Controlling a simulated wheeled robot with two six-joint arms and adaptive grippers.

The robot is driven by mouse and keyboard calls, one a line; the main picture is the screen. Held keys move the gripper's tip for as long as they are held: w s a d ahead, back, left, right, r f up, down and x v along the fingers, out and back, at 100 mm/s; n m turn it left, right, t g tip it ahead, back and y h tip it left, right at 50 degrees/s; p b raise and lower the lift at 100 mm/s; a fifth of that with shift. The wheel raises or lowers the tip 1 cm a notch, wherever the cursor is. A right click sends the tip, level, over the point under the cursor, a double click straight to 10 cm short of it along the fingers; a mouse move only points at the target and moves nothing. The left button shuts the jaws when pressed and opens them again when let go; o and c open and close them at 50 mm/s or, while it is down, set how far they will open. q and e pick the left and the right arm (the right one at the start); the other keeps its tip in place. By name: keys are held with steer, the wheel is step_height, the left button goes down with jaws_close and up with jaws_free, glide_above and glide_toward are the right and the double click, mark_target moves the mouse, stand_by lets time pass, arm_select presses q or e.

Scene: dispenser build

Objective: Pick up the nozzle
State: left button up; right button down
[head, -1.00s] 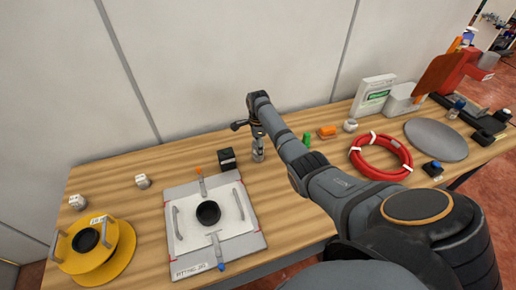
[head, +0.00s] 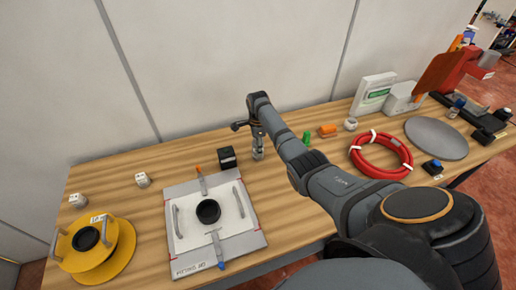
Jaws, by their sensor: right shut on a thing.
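My right gripper (head: 258,152) points down over the back middle of the table, just right of a small black box. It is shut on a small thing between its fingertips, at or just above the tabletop. That thing is mostly hidden by the fingers and too small to make out clearly; its place fits the nozzle, but I cannot confirm its shape. My left gripper is not in view.
The black box (head: 227,158) stands close left of the gripper. A grey plate with a white panel and handles (head: 181,259) lies in front. A green piece (head: 306,139), an orange piece (head: 327,130) and a red hose coil (head: 381,173) lie to the right. A yellow spool (head: 121,256) is far left.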

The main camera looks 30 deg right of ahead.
steer(key=shift+r, duration=0.1)
steer(key=shift+w+r, duration=0.1)
steer(key=shift+r, duration=0.1)
step_height(320, 180, up, 3)
steer(key=shift+f+b, duration=0.2)
steer(key=shift+b, duration=0.2)
steer(key=s+a+r+p, duration=0.2)
steer(key=s+r+p, duration=0.2)
steer(key=s+r, duration=0.1)
steer(key=s+a+r+p, duration=0.3)
steer(key=s+r, duration=0.2)
steer(key=s, duration=0.3)
steer(key=shift+a+p, duration=0.25)
steer(key=shift+p, duration=0.1)
